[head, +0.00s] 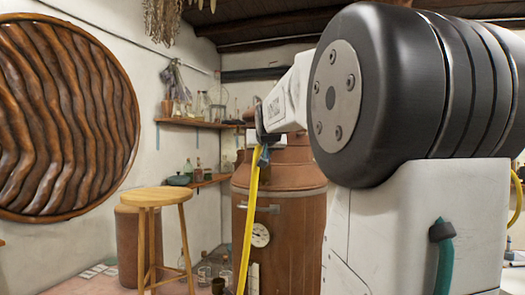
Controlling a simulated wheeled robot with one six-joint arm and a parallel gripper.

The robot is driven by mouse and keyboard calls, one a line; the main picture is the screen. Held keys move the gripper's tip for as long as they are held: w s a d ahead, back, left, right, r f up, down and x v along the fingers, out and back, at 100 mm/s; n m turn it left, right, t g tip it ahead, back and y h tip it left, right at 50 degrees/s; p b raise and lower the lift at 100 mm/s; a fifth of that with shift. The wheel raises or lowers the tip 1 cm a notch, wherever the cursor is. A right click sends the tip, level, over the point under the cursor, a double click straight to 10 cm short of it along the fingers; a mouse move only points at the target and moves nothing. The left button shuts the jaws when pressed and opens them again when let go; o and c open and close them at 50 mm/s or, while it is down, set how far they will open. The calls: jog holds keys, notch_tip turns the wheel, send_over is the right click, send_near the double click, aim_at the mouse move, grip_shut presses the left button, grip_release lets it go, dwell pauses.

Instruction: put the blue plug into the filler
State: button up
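My gripper (266,139) is small in the head view, at the end of my white arm, in front of the copper vessel's top. A small blue piece, seemingly the blue plug (264,157), sits at its fingertips and appears held. A yellow hose or cable (248,215) hangs from that spot down past the bottom edge. The fingers are dark and partly hidden by my arm. I cannot make out the filler for certain; the copper vessel (284,190) behind has a lid, a handle and a round gauge (260,235).
A wooden stool (156,197) stands left of the vessel, with a brown barrel (128,245) behind it. Wall shelves (196,123) carry bottles and jars. Several glass jars (205,272) stand low beside the vessel. My arm blocks the right half.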

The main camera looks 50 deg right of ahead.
jog(key=shift+f, duration=0.7)
dwell(2.0)
jog(key=o, duration=1.1)
jog(key=v, duration=0.8)
jog(key=s+a+f+n+g+y, duration=0.1)
jog(key=s+a+f+g+y, duration=0.2)
jog(key=a+f, duration=0.55)
jog(key=s+a+f+n+g+y, duration=0.15)
jog(key=s+a+f+y, duration=0.35)
jog(key=f, duration=0.6)
jog(key=s+a+f+n+g, duration=0.1)
jog(key=s+a+f+n, duration=0.1)
jog(key=s+a+f, duration=0.2)
jog(key=s+a+f+n+g, duration=0.2)
jog(key=s+a+f, duration=0.2)
jog(key=a, duration=0.5)
jog(key=s+a+f+n+g+y, duration=0.1)
jog(key=s+a+f+n, duration=0.1)
jog(key=s+a+f, duration=0.2)
jog(key=shift+s+a+f, duration=0.15)
jog(key=shift+s+a, duration=0.05)
jog(key=shift+a, duration=0.75)
jog(key=shift+s+a+f, duration=0.15)
jog(key=shift+s+a, duration=0.05)
jog(key=shift+a, duration=0.75)
